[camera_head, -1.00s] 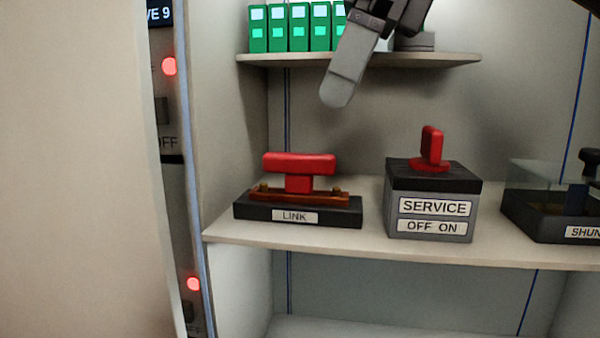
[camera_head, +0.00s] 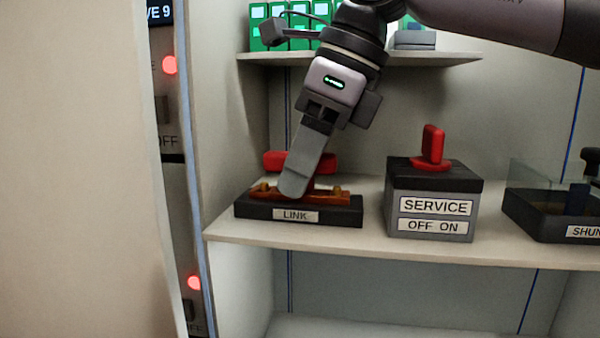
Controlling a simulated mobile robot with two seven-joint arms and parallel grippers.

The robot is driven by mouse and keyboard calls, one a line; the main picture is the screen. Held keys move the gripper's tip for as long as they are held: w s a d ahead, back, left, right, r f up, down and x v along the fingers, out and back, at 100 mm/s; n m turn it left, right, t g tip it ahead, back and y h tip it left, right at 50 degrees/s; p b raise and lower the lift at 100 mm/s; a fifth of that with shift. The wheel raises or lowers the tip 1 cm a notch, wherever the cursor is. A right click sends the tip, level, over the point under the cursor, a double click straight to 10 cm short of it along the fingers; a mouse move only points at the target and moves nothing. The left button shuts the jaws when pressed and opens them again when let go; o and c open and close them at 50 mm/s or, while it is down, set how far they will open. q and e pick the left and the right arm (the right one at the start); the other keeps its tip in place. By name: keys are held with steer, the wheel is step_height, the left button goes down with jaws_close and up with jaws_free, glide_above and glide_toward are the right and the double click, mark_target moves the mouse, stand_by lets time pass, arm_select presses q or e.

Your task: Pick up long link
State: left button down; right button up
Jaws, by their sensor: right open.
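The long link is a copper-brown bar with a red T-shaped handle (camera_head: 277,160). It lies across a black base (camera_head: 345,214) labelled LINK, at the left of the middle shelf. My right gripper (camera_head: 296,186) reaches down from the upper right, in front of the red handle. One grey finger shows and covers the handle's middle and part of the bar; the other finger is hidden. The gripper is open. I cannot tell whether it touches the handle. My left gripper is not in view.
A grey SERVICE box (camera_head: 432,205) with a red knob (camera_head: 433,145) stands right of the link. A black SHUNT tray (camera_head: 548,220) is farther right. Green blocks (camera_head: 270,22) stand on the upper shelf (camera_head: 450,60). A pale panel (camera_head: 75,170) fills the left.

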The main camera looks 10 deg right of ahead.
jaws_close()
steer(key=shift+r, duration=0.15)
steer(key=shift+r, duration=0.7)
step_height(320, 180, up, 2)
steer(key=shift+r, duration=0.1)
steer(key=s+a+b, duration=0.3)
steer(key=s+a, duration=0.1)
steer(key=s, duration=0.4)
steer(key=s+a+b, duration=0.2)
steer(key=s+a, duration=0.1)
steer(key=s, duration=0.4)
steer(key=r+p, duration=0.1)
steer(key=s+r+p, duration=0.1)
steer(key=r+p, duration=0.2)
steer(key=shift+s+a+r+p, duration=0.15)
steer(key=shift+a+r+p, duration=0.15)
steer(key=shift+r, duration=0.1)
